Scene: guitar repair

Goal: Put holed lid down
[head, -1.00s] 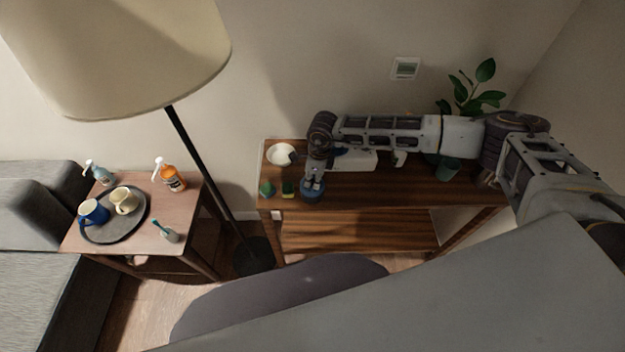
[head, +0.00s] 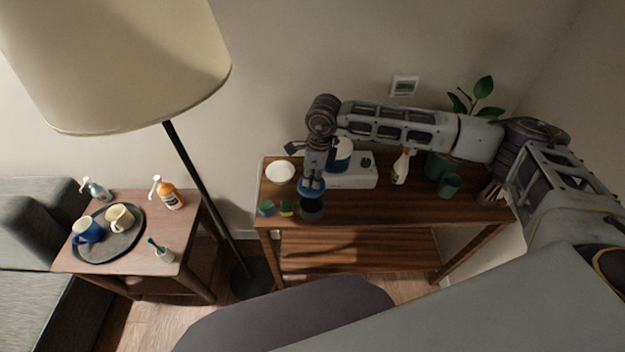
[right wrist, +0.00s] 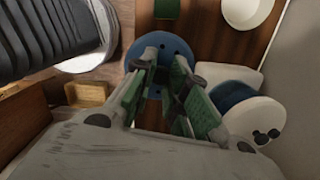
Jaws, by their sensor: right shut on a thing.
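The holed lid (head: 305,187) is a round blue disc. It is in my right gripper (head: 313,181), above the front left of the wooden shelf table. In the right wrist view the lid (right wrist: 178,50) shows small holes near its rim, and the green-padded fingers (right wrist: 165,88) reach down to it. A dark round jar (head: 312,211) stands directly below the lid on the table top. A thin gap seems to show between them, but whether they touch is hard to tell. My left gripper is not in view.
The table's front edge is close to the jar.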

